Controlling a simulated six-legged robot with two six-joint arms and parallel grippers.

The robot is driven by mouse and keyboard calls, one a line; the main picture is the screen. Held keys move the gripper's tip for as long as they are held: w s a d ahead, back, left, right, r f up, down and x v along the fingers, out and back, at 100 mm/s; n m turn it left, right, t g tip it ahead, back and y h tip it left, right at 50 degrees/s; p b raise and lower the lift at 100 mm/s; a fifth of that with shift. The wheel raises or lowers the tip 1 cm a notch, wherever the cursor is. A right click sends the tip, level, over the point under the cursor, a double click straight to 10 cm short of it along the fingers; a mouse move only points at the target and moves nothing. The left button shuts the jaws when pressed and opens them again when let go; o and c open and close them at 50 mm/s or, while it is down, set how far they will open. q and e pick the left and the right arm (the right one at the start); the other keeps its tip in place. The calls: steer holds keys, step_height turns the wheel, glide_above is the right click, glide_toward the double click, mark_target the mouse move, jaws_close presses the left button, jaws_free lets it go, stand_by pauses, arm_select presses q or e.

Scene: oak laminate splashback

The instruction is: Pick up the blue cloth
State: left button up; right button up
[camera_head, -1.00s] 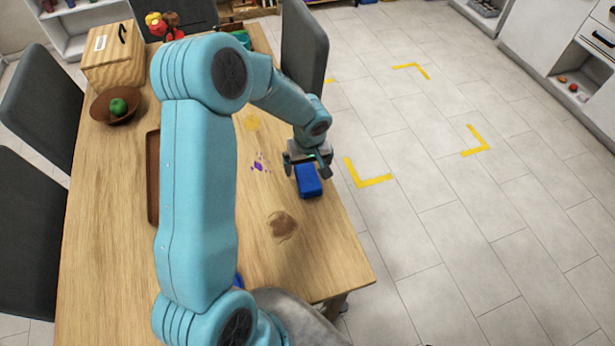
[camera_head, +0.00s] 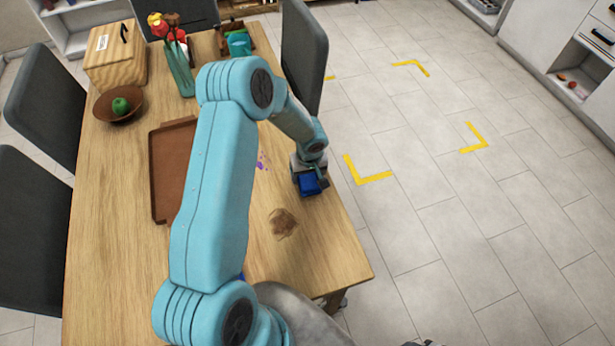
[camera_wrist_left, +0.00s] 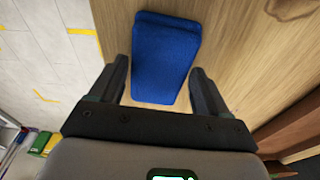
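The blue cloth (camera_head: 309,185) lies folded on the wooden table near its right edge. In the left wrist view the blue cloth (camera_wrist_left: 165,55) reaches in between the two dark fingers. My left gripper (camera_head: 313,180) is at the cloth, partly covering it in the head view. In the wrist view my left gripper (camera_wrist_left: 160,88) is open, with a finger on each side of the cloth and a gap visible on both sides. My right gripper is not in view.
The wooden table (camera_head: 120,220) also holds a brown tray (camera_head: 162,175), a bowl (camera_head: 105,108) with a green fruit, a glass vase (camera_head: 180,72) with flowers and a wooden box (camera_head: 115,60). A brown stain (camera_head: 284,223) and purple marks lie near the cloth.

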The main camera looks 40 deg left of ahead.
mark_target(308, 176)
arm_select(q)
steer(key=c, duration=0.6)
step_height(308, 176, up, 20)
steer(key=b, duration=0.2)
stand_by(0.3)
steer(key=o, duration=0.4)
steer(key=c, duration=0.3)
